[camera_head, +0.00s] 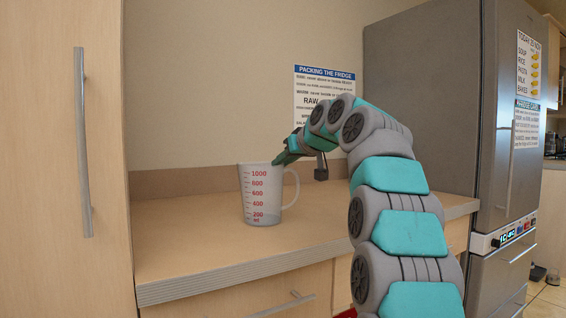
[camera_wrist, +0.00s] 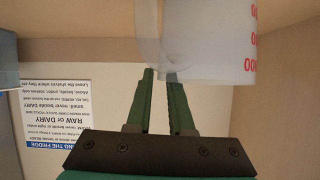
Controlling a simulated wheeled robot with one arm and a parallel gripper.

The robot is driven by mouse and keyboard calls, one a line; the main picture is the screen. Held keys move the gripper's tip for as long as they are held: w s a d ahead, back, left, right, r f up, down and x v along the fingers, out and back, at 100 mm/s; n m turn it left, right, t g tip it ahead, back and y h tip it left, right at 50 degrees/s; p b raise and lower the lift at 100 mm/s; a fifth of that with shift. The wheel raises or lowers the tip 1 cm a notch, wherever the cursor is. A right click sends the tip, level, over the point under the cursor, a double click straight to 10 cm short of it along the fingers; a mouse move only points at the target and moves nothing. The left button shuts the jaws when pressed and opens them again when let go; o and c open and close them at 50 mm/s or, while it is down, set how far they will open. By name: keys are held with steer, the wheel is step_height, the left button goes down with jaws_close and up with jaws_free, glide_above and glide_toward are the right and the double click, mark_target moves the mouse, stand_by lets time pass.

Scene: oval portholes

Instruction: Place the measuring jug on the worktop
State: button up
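The measuring jug (camera_head: 262,197) is translucent with red markings and a handle on its right. It stands upright on the wooden worktop (camera_head: 185,237), near its middle. My gripper (camera_head: 280,160) is at the jug's upper right, by the rim and the top of the handle. In the wrist view, the green fingers of my gripper (camera_wrist: 161,74) are a little apart, with a visible gap between them. The jug (camera_wrist: 208,40) and its handle show just past the fingertips there. I cannot tell whether the fingertips touch the handle.
A tall wooden cupboard (camera_head: 50,160) stands at the left and a grey fridge (camera_head: 420,90) at the right. A printed notice (camera_head: 313,95) hangs on the back wall. The worktop around the jug is clear to the left and front. My arm covers its right part.

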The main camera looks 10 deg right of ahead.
steer(key=shift+o, duration=1.2)
steer(key=shift+r, duration=0.2)
steer(key=v, duration=1.2)
steer(key=shift+b, duration=0.45)
steer(key=shift+f, duration=0.15)
